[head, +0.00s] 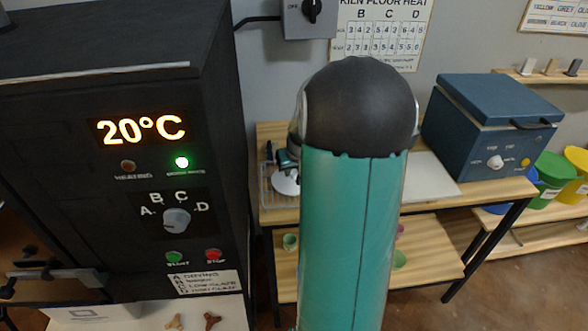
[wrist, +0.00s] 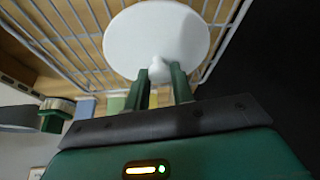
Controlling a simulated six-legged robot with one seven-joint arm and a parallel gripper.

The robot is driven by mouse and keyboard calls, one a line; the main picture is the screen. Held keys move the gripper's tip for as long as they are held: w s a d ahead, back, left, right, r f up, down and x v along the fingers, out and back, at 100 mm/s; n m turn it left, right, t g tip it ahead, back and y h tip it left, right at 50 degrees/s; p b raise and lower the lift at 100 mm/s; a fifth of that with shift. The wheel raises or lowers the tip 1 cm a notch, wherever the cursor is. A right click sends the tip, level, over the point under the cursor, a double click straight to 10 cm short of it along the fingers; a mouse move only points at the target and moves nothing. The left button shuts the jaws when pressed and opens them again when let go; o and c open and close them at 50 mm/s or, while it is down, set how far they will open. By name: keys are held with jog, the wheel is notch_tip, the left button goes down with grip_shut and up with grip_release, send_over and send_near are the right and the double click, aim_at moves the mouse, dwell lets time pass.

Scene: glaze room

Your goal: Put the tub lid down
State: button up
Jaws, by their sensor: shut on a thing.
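The tub lid (wrist: 155,35) is a white round disc with a small knob, seen in the wrist view just beyond my fingers. My gripper (wrist: 160,72) has its two green fingers shut on the knob. In the head view the lid (head: 286,184) is a small white disc beneath my gripper (head: 287,168), at the left end of the wooden bench. It is over a wire rack (wrist: 62,65); I cannot tell whether it touches the wires. My own arm hides part of this area in the head view.
A dark kiln (head: 60,140) with a 20°C display stands close on the left. The wooden bench (head: 470,192) carries a blue box-like unit (head: 490,125) on the right. Green (head: 553,172) and yellow buckets (head: 577,188) stand farther right. Small cups sit on the lower shelf (head: 430,245).

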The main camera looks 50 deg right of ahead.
jog(key=shift+f, duration=0.15)
jog(key=o, duration=1)
jog(key=shift+r, duration=0.25)
jog(key=v, duration=1.2)
jog(key=shift+s, duration=0.1)
